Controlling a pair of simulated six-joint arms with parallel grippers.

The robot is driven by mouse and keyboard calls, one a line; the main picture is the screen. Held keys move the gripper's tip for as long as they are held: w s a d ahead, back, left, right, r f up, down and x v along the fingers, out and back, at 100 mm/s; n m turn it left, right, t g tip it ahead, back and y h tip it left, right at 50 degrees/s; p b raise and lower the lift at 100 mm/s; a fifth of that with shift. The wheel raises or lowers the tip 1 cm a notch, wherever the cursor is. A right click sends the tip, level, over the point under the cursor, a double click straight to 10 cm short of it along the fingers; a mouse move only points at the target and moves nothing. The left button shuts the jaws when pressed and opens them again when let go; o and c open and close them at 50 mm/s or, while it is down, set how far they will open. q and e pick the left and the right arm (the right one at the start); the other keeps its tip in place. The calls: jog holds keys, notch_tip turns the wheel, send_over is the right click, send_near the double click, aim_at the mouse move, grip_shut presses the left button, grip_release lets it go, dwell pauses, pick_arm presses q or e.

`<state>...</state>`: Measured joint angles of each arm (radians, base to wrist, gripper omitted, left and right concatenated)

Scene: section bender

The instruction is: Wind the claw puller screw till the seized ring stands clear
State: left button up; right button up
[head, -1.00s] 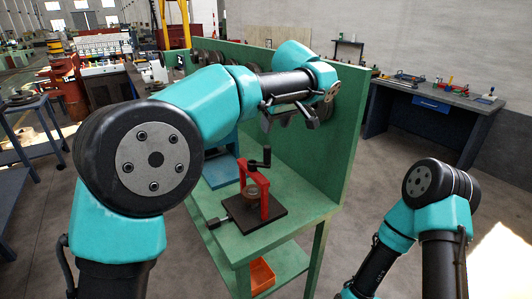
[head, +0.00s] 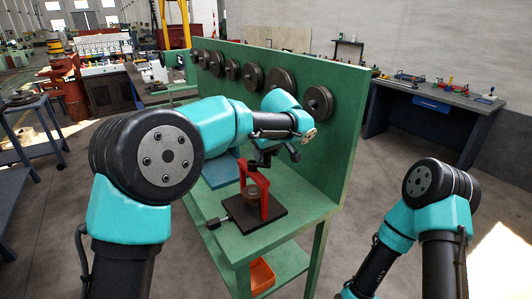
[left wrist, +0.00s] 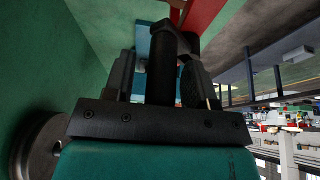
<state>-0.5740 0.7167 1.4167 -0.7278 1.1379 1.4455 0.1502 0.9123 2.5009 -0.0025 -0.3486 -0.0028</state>
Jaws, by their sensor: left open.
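The red claw puller (head: 265,192) stands upright on a black base plate (head: 272,222) on the green bench. The ring (head: 250,194) sits low between its legs. A black crank (head: 257,167) tops its screw, with an upright handle. My left gripper (head: 279,156) is open at the crank handle, above the puller. In the left wrist view the black handle (left wrist: 162,62) stands between the open fingers; whether they touch it I cannot tell. My right arm shows at lower right in the head view, but its gripper is out of view.
The green back panel (head: 335,130) rises close behind my left gripper, with several dark round discs (head: 282,84) mounted on it. An orange bin (head: 262,275) sits on the lower shelf. A blue workbench (head: 430,110) stands apart at the back right.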

pick_arm(q)
jog(key=c, duration=0.9)
jog(key=shift+s+m, duration=0.15)
jog(key=shift+m, duration=0.25)
jog(key=m, duration=0.1)
jog(key=s+m+h, duration=0.1)
jog(key=m, duration=0.1)
jog(key=shift+s+a+h, duration=0.1)
jog(key=shift+a+h, duration=0.15)
jog(key=shift+h, duration=0.05)
jog(key=m, duration=0.1)
jog(key=s+m+h, duration=0.1)
jog(key=m, duration=0.1)
jog(key=shift+s+a+m+t, duration=0.1)
jog(key=shift+a+m+t, duration=0.2)
jog(key=shift+a+t, duration=0.1)
jog(key=m, duration=0.1)
jog(key=a+m+h, duration=0.1)
jog(key=m, duration=0.1)
jog(key=shift+s+h, duration=0.3)
jog(key=shift+s, duration=0.1)
jog(key=shift+s+a+m+g+h, duration=0.1)
jog(key=shift+a+m+g+h, duration=0.2)
jog(key=shift+m, duration=0.65)
jog(key=shift+s+a+m+g+h, duration=0.1)
jog(key=shift+a+m+g+h, duration=0.15)
jog(key=shift+m, duration=0.7)
jog(key=shift+a, duration=0.1)
